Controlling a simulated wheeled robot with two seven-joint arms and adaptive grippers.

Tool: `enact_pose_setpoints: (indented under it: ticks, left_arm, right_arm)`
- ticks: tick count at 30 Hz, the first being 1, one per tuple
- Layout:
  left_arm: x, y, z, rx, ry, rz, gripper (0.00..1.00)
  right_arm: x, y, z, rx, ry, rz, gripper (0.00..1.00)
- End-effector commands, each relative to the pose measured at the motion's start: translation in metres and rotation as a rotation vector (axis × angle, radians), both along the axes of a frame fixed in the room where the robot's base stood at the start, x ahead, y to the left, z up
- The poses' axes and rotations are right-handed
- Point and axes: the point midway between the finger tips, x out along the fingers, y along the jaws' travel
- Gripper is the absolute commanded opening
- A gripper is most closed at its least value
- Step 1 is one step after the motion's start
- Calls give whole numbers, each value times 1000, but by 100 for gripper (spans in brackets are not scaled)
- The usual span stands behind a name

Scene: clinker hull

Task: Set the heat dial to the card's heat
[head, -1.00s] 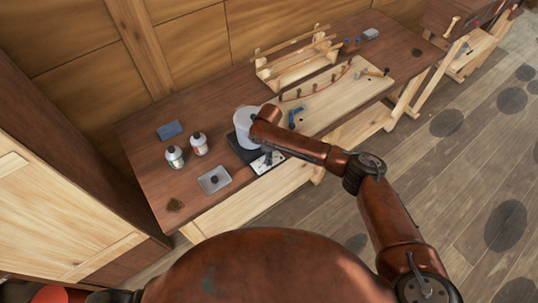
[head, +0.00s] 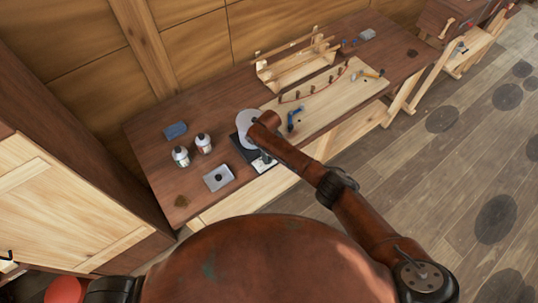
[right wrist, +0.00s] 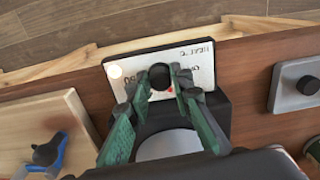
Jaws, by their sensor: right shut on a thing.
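The heat dial is a black round knob (right wrist: 160,76) on a white panel (right wrist: 195,62) with a small red mark and upside-down lettering, too small to read surely. My right gripper (right wrist: 172,80) has its green fingers shut on the knob in the right wrist view. The panel is at the front of a black unit (right wrist: 222,110) with a pale round top (right wrist: 168,145). In the head view my right wrist covers much of this unit, and the panel (head: 264,165) shows just below it. I cannot make out a separate card. My left gripper is not in view.
Right are a pale board (head: 335,105), a blue tool (head: 294,119) and a wooden rack (head: 290,68). The bench front edge is near.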

Motion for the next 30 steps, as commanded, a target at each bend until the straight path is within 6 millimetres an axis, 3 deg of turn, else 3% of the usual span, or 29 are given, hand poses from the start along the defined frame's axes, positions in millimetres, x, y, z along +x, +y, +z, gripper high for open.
enact_pose_setpoints:
  ticks: [18,30]
  left_arm:
    - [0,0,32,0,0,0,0]
    - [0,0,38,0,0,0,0]
  right_arm:
    - [1,3,3,3,-2,-568,0]
    - [2,3,3,3,-4,-795,0]
